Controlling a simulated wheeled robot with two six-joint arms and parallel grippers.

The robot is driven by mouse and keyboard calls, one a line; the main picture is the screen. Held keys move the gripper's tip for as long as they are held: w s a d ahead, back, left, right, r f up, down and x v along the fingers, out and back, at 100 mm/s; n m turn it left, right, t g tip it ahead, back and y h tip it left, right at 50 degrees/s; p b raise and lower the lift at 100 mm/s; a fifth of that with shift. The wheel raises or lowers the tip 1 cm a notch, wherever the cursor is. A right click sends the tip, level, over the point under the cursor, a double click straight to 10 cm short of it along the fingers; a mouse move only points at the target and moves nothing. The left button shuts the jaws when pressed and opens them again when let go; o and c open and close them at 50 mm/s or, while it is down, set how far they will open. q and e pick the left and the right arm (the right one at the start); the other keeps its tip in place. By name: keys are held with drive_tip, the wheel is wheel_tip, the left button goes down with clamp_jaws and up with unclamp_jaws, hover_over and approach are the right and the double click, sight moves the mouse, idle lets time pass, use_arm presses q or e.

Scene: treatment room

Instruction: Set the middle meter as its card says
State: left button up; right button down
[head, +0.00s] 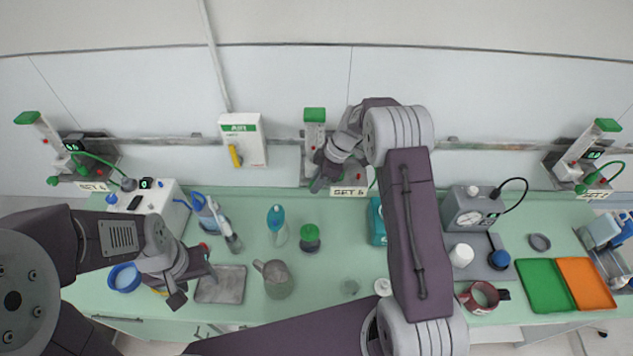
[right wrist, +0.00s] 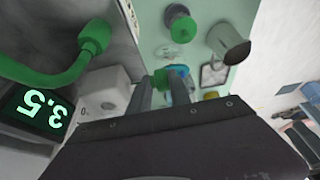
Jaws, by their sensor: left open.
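The middle meter (head: 315,128) stands on the wall rail with a green top, mostly covered by my right arm. Its card (head: 348,192) reads SET 6. In the right wrist view its lit display (right wrist: 37,108) is turned over and seems to read 3.5. My right gripper (head: 318,183) is low at the meter's left side; in the right wrist view its fingers (right wrist: 163,88) close around a green knob (right wrist: 168,73). My left gripper (head: 192,290) is open and empty over the left of the counter, by a grey tray (head: 222,284).
Similar meters stand at the left (head: 72,150) and right (head: 580,158). A green hose (right wrist: 50,72) runs close to my right gripper.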

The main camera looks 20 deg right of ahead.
drive_tip(key=shift+s+a, duration=0.1)
drive_tip(key=shift+a+r+h+p, duration=0.1)
drive_tip(key=shift+a+h+p, duration=0.05)
drive_tip(key=shift+h+p, duration=0.65)
drive_tip(key=shift+a+g+h+p, duration=0.25)
drive_tip(key=shift+g+h+p, duration=0.35)
drive_tip(key=shift+h+p, duration=0.45)
drive_tip(key=shift+a+f+h, duration=0.1)
drive_tip(key=shift+f+h, duration=0.1)
drive_tip(key=shift+h, duration=0.85)
drive_tip(key=shift+a+f+g+h, duration=0.15)
drive_tip(key=shift+g+h, duration=0.35)
drive_tip(key=shift+h, duration=0.3)
drive_tip(key=c, duration=1.3)
unclamp_jaws()
drive_tip(key=shift+a, duration=0.1)
